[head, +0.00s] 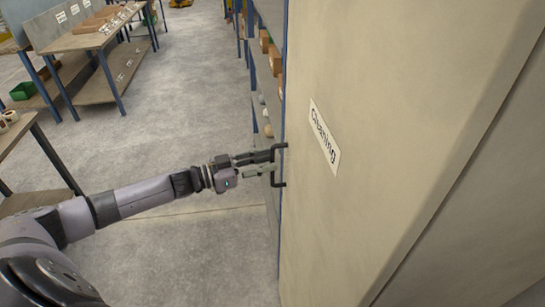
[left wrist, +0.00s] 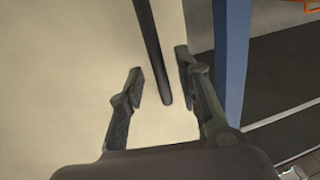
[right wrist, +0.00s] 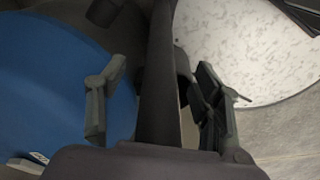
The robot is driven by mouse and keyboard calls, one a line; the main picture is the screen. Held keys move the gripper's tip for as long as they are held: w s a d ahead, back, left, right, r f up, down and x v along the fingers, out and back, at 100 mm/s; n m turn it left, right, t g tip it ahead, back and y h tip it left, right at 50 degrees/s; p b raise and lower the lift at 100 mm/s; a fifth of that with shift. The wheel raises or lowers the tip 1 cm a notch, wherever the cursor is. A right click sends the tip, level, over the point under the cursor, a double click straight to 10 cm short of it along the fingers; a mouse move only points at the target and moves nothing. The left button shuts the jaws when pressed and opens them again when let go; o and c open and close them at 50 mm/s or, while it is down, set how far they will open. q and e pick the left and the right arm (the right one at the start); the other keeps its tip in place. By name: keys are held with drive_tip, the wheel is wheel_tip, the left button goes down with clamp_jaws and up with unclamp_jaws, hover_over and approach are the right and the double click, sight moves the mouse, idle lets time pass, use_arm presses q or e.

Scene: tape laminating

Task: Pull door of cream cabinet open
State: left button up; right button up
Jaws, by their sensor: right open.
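The cream cabinet's door (head: 370,130) fills the right of the head view and looks shut. It has a "Cleaning" label (head: 324,137) and a dark bracket handle (head: 281,185) at its left edge. My left gripper (head: 266,164) is at the handle, with its fingers pointing at the door. In the left wrist view the handle bar (left wrist: 152,45) runs between the two open fingers (left wrist: 160,72), with a gap visible on each side. My right gripper (right wrist: 155,95) shows only in its own wrist view. It is open, with a dark shape between or behind its fingers.
A blue-framed shelf (head: 262,75) with boxes stands directly left of the cabinet. Workbenches (head: 95,40) stand at the far left, with a green bin (head: 22,91) near them. The grey floor (head: 180,100) between is clear.

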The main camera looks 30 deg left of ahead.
use_arm(q)
drive_tip(key=shift+x, duration=1.2)
drive_tip(key=shift+c, duration=0.3)
clamp_jaws()
